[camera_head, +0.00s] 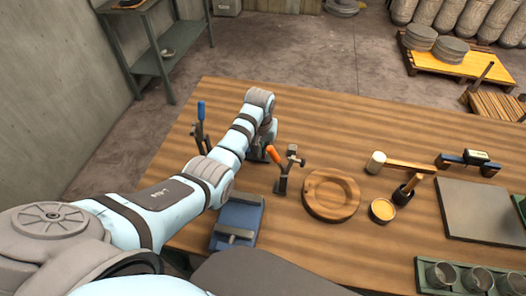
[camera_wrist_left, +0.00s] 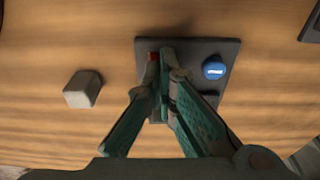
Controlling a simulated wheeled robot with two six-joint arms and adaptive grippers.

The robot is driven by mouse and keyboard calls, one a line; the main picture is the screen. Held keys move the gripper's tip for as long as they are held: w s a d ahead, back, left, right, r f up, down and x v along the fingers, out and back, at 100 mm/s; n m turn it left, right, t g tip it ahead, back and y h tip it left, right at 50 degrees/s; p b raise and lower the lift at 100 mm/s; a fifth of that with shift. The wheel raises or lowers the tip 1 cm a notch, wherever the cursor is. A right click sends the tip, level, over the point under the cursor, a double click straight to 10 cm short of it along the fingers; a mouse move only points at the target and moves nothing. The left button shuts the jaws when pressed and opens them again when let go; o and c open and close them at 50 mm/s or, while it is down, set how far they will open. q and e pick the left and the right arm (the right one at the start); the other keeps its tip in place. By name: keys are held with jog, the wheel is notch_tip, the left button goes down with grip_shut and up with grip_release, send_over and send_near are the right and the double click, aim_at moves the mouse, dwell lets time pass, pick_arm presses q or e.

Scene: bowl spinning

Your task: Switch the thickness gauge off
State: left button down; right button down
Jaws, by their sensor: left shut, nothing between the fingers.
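A device with blue ends and a small dark display, which looks like the thickness gauge (camera_head: 470,160), lies at the right of the table in the head view. In the left wrist view my left gripper (camera_wrist_left: 163,56) is shut and empty. Its fingertips are over a dark panel (camera_wrist_left: 192,46), beside a small red part (camera_wrist_left: 153,57). A round blue button (camera_wrist_left: 214,69) is on the panel, right of the fingers. Contact cannot be told. My right gripper is not in view.
A pale block (camera_wrist_left: 83,89) lies left of the panel.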

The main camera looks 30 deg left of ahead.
pick_arm(q)
notch_tip(320, 180, up, 2)
jog(key=p, duration=0.3)
jog(key=shift+r, duration=0.25)
jog(key=shift+w+r, duration=0.1)
jog(key=shift+r, duration=2.15)
